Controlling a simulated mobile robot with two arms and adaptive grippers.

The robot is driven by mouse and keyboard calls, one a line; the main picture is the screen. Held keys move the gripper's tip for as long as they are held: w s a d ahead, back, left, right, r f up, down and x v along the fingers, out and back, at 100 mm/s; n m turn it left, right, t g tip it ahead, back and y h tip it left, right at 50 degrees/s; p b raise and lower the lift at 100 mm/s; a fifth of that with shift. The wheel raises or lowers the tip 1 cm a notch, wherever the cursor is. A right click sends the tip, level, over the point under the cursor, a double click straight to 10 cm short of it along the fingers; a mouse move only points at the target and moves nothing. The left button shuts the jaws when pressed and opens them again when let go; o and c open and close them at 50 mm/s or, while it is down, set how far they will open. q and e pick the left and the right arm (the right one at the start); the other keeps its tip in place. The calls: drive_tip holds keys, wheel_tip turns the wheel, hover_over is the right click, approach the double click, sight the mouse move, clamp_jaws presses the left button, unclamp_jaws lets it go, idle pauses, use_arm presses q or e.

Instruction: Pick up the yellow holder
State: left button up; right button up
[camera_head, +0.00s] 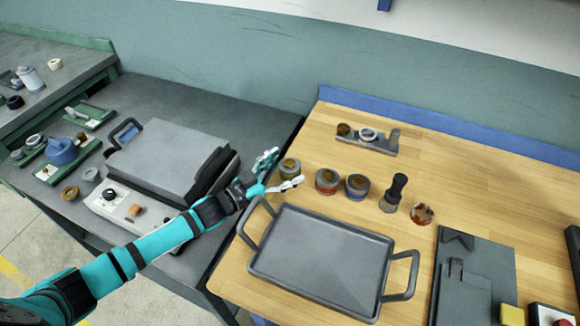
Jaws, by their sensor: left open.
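My left gripper (283,171) reaches in from the left over the near left part of the wooden table. Its fingers are spread and hold nothing. A round grey container (289,166) with a brown-gold top is at the fingertips, partly hidden; I cannot tell whether they touch. Beside it on the right stand a similar container with a red band (327,183) and one with a blue band (357,188). I cannot tell for sure which thing is the yellow holder; the container at the fingers shows no clear yellow band. My right gripper is not in view.
A grey tray (318,262) with two handles lies in front of the containers. A dark brush (395,193) and a small reddish dish (422,214) stand to the right. A plate with rings (380,145) is behind. A yellow block (512,315) is at the lower right edge.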

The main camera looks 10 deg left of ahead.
use_arm(q)
drive_tip(key=shift+c, duration=0.4)
drive_tip(key=c, duration=1.6)
drive_tip(key=shift+r, duration=0.15)
clamp_jaws()
